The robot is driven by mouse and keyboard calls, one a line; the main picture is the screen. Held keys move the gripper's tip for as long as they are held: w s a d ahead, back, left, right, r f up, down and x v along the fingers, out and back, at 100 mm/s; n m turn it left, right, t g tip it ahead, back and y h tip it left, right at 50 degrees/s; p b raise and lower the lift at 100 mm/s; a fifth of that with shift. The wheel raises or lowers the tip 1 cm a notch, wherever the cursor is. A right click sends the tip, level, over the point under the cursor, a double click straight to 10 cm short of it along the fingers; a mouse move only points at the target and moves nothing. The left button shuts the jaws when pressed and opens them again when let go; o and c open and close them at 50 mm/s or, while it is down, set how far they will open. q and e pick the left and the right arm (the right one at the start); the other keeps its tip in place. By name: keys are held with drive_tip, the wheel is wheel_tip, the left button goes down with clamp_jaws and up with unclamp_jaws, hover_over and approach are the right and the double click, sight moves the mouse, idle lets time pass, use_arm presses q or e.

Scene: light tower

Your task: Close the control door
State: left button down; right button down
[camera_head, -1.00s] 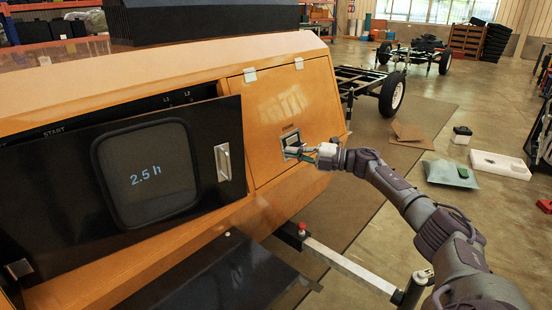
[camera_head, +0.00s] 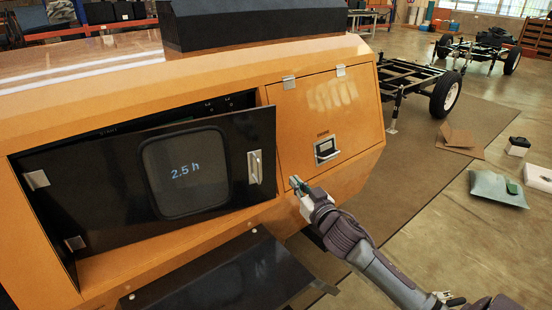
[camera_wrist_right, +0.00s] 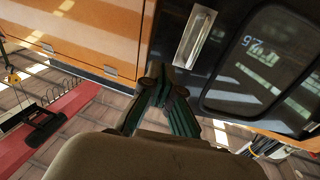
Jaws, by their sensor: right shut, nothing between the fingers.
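The black control door (camera_head: 120,178) stands partly open on the orange cabinet, hinged at its left side. It has a window (camera_head: 186,172) reading "2.5 h" and a silver handle (camera_head: 255,167) near its free right edge. My right gripper (camera_head: 296,184) is shut and empty, to the right of and slightly below the handle, apart from it in the head view. In the right wrist view the shut fingers (camera_wrist_right: 168,82) point toward the door's edge, with the handle (camera_wrist_right: 194,38) just beyond them. My left gripper is not in view.
An orange side panel (camera_head: 325,120) with a black latch (camera_head: 327,150) is closed right of the door. A dark lower flap (camera_head: 225,275) juts out below. Wheeled chassis frames (camera_head: 425,85) stand behind on the right. The floor at right is mostly open.

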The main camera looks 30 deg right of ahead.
sight(272, 157)
drive_tip(key=w, duration=0.3)
drive_tip(key=w+d+p, duration=0.1)
drive_tip(key=w, duration=0.7)
drive_tip(key=shift+d+r, duration=0.1)
drive_tip(key=shift+d, duration=0.1)
drive_tip(key=shift+w, duration=0.8)
